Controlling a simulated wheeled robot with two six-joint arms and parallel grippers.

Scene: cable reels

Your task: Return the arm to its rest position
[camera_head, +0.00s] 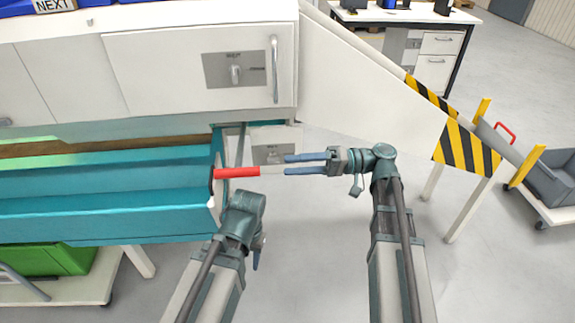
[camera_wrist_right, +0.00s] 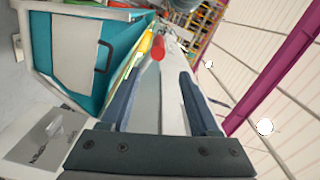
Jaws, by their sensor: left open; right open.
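My right gripper (camera_head: 305,164) reaches left in the head view, beside the teal trough's end. Its two blue fingers are apart, and they also show open in the right wrist view (camera_wrist_right: 165,95). A pale rod with a red grip (camera_head: 237,172) lies in line with them; the pale part appears between the fingers, but I cannot tell whether it touches them. The red end also shows beyond the fingertips in the wrist view (camera_wrist_right: 158,47). My left gripper (camera_head: 257,260) is mostly hidden behind its own wrist, with a blue finger tip showing below it.
The teal trough (camera_head: 110,215) and white cabinet (camera_head: 185,70) stand close on the left. A white chute with a striped end (camera_head: 465,148) slopes down to the right. A grey crate on a cart (camera_head: 550,180) stands far right. Floor between is clear.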

